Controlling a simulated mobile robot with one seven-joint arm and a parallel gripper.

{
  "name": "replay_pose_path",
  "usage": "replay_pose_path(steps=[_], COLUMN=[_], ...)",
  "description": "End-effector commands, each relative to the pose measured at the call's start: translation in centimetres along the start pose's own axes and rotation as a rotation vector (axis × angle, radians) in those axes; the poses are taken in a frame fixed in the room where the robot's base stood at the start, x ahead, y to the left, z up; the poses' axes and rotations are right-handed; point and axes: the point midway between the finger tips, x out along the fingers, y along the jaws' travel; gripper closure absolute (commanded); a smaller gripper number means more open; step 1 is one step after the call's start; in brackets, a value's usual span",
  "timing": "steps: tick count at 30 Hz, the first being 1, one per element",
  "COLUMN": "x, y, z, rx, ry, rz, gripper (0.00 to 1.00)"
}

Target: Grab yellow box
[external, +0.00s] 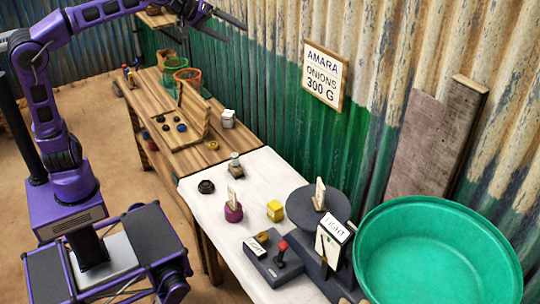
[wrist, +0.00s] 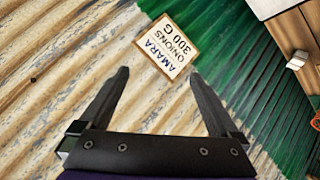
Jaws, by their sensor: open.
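The yellow box (external: 275,210) is a small cube on the white tabletop (external: 210,190) in the external view. My gripper (external: 230,20) is raised high at the top of the external view, well above and far from the box. In the wrist view my gripper (wrist: 160,85) has its two dark fingers spread wide with nothing between them. The wrist camera faces the corrugated wall, and the yellow box does not show there.
A dark switch box with a red knob (external: 282,247), a "LIGHT" card (external: 333,238) and a large green basin (external: 430,260) stand near the box. A dark round weight (external: 206,187) and a small jar (external: 235,165) stand farther left. The wall sign (external: 323,75) hangs behind.

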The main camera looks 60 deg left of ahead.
Motion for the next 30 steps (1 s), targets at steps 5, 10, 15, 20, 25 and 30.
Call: replay_pose_path(steps=[5,10,15,20,25,30], x=[-0.6,-1.6,-1.6,-1.2,-0.4,1.8], y=[1.8,3.8,4.3,4.6,4.8,4.8], z=[-2.2,-4.0,-3.8,-3.7,-3.4,-2.4], rx=[-0.064,-0.13,-0.143,-0.162,-0.191,-0.239], ry=[0.015,0.023,0.021,0.016,0.007,-0.011], rz=[0.068,0.164,0.208,0.251,0.302,0.356], gripper=[0.03,0.03,0.03,0.03,0.03,0.03])
